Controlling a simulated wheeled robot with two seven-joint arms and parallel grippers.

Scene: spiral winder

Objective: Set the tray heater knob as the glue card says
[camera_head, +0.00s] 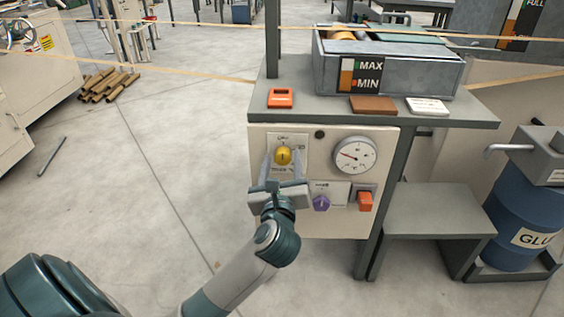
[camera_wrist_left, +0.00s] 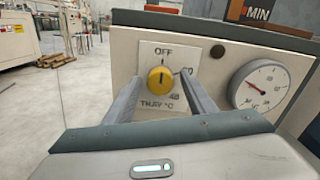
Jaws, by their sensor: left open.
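The yellow tray heater knob (camera_head: 283,155) is on a white plate on the cream panel. It also shows in the left wrist view (camera_wrist_left: 160,79), under the word OFF and above "TRAY °C", and its dark mark stands about upright, toward OFF. My left gripper (camera_head: 283,164) is open, with one finger on each side of the knob. I cannot tell whether the fingers touch it. They hide parts of the dial's scale. A white card (camera_head: 428,106) with print too small to read lies on the shelf at the right; it may be the glue card.
An orange item (camera_head: 281,97) and a brown block (camera_head: 373,105) lie on the shelf above. A blue glue drum (camera_head: 522,225) stands right.

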